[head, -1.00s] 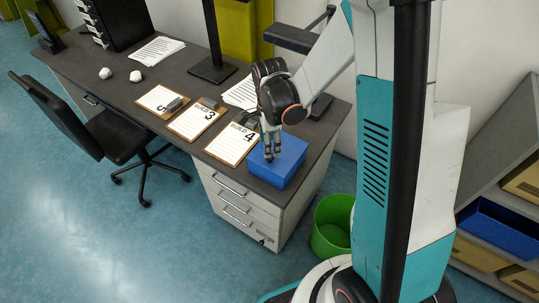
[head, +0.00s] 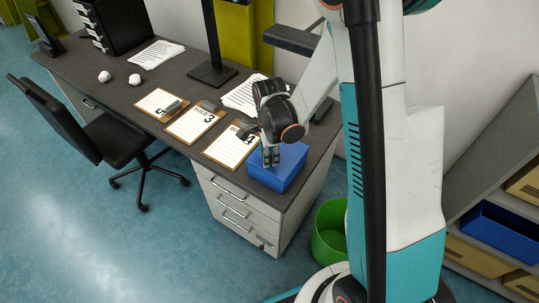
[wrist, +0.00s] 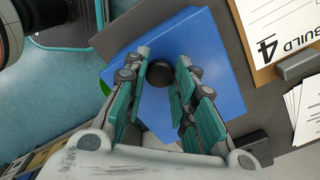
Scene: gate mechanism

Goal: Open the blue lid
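The blue lid (wrist: 205,50) tops a blue box (head: 277,178) at the right front corner of the desk. The lid looks closed. A round dark knob (wrist: 159,74) stands on the lid. My gripper (head: 271,163) points down at the lid in the head view. In the wrist view my gripper (wrist: 163,60) has its two fingers apart, one on each side of the knob. Whether the fingers touch the knob cannot be told. The knob is hidden behind my gripper in the head view.
A clipboard marked 4 (head: 230,150) lies beside the box, with more clipboards to its left. A paper stack (head: 240,97) and a dark monitor stand (head: 212,74) are behind. A green bin (head: 330,235) stands on the floor right of the desk.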

